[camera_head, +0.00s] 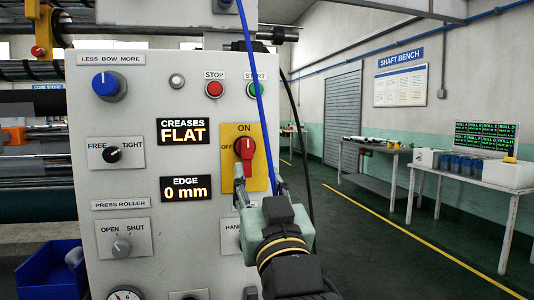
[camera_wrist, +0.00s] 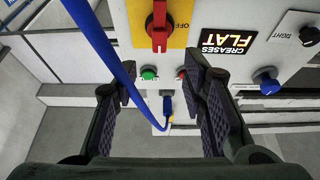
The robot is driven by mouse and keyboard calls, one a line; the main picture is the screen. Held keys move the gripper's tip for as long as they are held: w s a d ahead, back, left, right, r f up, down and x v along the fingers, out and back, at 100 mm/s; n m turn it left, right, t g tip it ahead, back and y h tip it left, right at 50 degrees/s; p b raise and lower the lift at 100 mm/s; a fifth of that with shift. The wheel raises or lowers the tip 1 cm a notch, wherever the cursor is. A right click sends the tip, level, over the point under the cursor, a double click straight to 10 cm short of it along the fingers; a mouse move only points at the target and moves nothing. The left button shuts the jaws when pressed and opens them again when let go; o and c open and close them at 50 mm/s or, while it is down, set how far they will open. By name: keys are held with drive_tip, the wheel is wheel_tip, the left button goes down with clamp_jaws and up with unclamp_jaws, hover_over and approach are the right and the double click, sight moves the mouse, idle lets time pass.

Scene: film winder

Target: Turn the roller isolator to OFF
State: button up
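The roller isolator is a red rotary handle (camera_head: 245,150) on a yellow plate (camera_head: 257,130) on the grey control panel. ON is printed above it and OFF to its left. The handle stands vertical, in line with ON. In the wrist view the panel appears upside down, with the red handle (camera_wrist: 158,30) at the top centre. My gripper (camera_head: 261,183) is in front of the panel, by the lower part of the yellow plate. The handle lies beyond the gap, not seen between the fingers.
A blue cable (camera_head: 252,60) hangs across the plate's right side and passes close to my left finger in the wrist view (camera_wrist: 105,50). STOP (camera_head: 214,88) and START (camera_head: 255,89) buttons sit above the plate. Open floor lies to the right, before benches (camera_head: 480,180).

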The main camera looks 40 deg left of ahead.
sight(249, 149)
drive_tip(key=p+x, duration=0.2)
drive_tip(key=x, duration=0.8)
drive_tip(key=shift+w+a+r+p, duration=0.1)
drive_tip(key=shift+w+a+p, duration=0.15)
drive_tip(key=shift+p, duration=0.1)
drive_tip(key=shift+c, duration=0.5)
drive_tip(key=shift+d, duration=0.1)
clamp_jaws()
